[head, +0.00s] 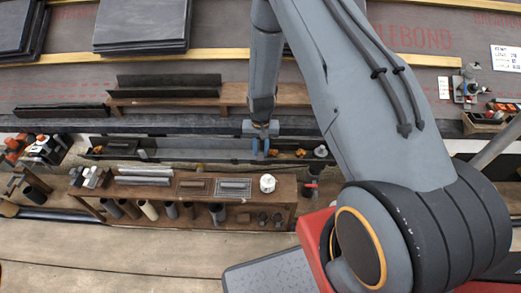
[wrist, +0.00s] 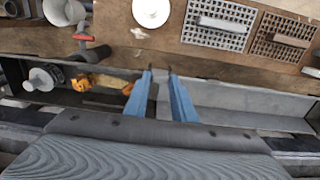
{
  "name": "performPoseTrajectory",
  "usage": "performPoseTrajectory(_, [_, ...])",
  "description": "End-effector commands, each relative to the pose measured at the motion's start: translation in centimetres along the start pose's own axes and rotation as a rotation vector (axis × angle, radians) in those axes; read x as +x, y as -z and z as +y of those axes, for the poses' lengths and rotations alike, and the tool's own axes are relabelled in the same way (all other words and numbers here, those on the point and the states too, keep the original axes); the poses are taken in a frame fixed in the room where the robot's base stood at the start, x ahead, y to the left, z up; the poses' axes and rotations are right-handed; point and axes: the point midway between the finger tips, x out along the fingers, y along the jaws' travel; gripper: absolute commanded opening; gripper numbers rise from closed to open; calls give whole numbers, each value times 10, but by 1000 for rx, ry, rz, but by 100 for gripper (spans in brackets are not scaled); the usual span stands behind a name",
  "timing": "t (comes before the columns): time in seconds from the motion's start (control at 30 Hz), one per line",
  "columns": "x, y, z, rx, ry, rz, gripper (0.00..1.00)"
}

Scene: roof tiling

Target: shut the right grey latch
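My gripper (head: 262,146) points down over the long grey gutter (head: 200,151), right of its middle in the head view. In the wrist view its two blue fingers (wrist: 160,72) stand apart with a narrow gap. A light grey strip (wrist: 163,92) crosses the gutter (wrist: 235,98) between and just beyond the fingers. It may be the grey latch or its union piece; I cannot tell whether it is raised or flat. No contact with the fingers is clear. My gripper hides this spot in the head view.
A wooden bench (head: 140,185) with trays, a white pot (head: 267,183) and several hanging tubes stands on the near side. Orange and tan debris (wrist: 105,82) lies in the gutter beside the fingers. Roof battens (head: 180,57) and slate stacks (head: 142,22) lie beyond the gutter.

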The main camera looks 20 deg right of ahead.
Motion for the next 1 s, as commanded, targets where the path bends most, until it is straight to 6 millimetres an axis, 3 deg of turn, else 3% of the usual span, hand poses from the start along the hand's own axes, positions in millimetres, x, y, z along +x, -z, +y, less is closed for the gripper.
performPoseTrajectory(0.27, [2, 5, 0, 1, 1, -42, 1])
performPoseTrajectory(1.0, [11, 34, 0, 0, 1, -446, 1])
